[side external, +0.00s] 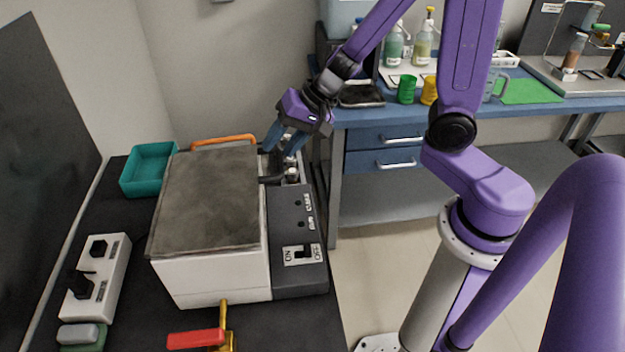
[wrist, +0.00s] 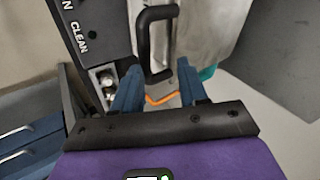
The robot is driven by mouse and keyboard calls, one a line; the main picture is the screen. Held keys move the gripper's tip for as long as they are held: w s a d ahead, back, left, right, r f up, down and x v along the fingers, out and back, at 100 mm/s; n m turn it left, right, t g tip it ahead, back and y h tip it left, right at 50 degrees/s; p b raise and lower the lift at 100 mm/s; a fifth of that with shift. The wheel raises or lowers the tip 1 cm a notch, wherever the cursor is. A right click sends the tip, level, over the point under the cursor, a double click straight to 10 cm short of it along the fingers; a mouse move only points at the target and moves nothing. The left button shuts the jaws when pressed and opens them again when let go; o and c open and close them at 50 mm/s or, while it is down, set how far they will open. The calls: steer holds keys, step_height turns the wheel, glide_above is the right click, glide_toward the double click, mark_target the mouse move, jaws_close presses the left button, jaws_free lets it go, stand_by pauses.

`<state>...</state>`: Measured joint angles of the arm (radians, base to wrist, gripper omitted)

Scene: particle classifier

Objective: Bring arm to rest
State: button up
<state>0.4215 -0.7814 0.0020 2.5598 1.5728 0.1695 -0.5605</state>
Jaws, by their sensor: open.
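My gripper (side external: 278,148) is over the back right of a box-shaped machine (side external: 213,280) with a grey lid (side external: 208,195) on the dark bench. Its blue fingers are apart, and in the wrist view the gripper (wrist: 160,82) shows nothing held between them. A black handle (wrist: 145,35) on the machine reaches close to the fingers there; I cannot tell whether they touch it. The dark control panel (side external: 297,240) carries an ON/OFF switch (side external: 301,253). My arm reaches across from the right.
A teal tray (side external: 148,168) stands at the back left. A white switch box (side external: 96,280) and a red-handled valve (side external: 195,338) are at the front left. A blue bench (side external: 380,116) with bottles and cups stands behind. Open floor lies right of the dark bench.

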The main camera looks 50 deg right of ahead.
steer(key=s+a+r+n+g+y, duration=0.1)
steer(key=s+a+r+n+g, duration=0.15)
steer(key=s+n, duration=0.4)
steer(key=s+a+r+n+g, duration=0.1)
steer(key=s+a+n+g, duration=0.2)
steer(key=s+n, duration=0.35)
steer(key=s+d+n+h, duration=0.5)
steer(key=s+d, duration=0.3)
steer(key=s, duration=0.2)
steer(key=shift+d+n, duration=0.25)
steer(key=shift+n, duration=0.45)
